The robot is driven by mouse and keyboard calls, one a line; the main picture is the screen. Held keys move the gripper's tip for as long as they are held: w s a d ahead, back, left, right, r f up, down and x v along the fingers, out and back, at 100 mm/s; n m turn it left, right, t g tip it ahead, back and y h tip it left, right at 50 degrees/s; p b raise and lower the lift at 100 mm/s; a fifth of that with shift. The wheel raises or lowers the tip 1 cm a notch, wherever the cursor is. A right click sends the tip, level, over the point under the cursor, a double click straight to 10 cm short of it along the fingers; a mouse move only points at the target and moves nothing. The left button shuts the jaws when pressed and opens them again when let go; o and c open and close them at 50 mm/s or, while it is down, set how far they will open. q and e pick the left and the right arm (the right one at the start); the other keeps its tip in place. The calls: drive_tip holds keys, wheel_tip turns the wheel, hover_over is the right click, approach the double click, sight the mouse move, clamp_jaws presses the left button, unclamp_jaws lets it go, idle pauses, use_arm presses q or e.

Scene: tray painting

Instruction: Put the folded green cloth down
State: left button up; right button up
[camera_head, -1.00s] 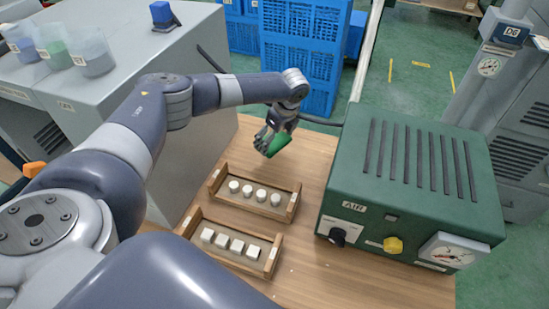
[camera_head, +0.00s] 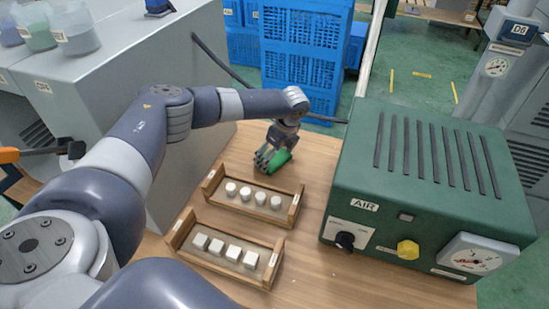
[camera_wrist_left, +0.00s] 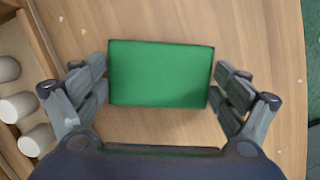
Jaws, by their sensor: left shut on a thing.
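The folded green cloth (camera_head: 279,158) is a small flat block behind the far wooden tray in the head view. In the left wrist view the cloth (camera_wrist_left: 160,74) lies between the two fingers. My left gripper (camera_head: 268,157) is shut on it; in the wrist view the gripper (camera_wrist_left: 160,88) has a finger at each short side. The cloth is low over the wooden table (camera_head: 320,150); I cannot tell whether it touches the table. My right gripper is not in view.
A far wooden tray (camera_head: 213,184) holds round white pieces, and a near tray (camera_head: 180,232) holds white cubes. A green AIR box (camera_head: 425,180) stands on the right. Blue crates (camera_head: 305,50) stand behind. Bare table lies between the cloth and the box.

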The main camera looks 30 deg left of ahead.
use_arm(q)
drive_tip(key=shift+s, duration=0.1)
drive_tip(key=shift+f, duration=0.1)
drive_tip(key=o, duration=0.8)
drive_tip(key=shift+o, duration=0.2)
drive_tip(key=b+v, duration=0.1)
drive_tip(key=v, duration=1.1)
drive_tip(key=shift+r, duration=0.25)
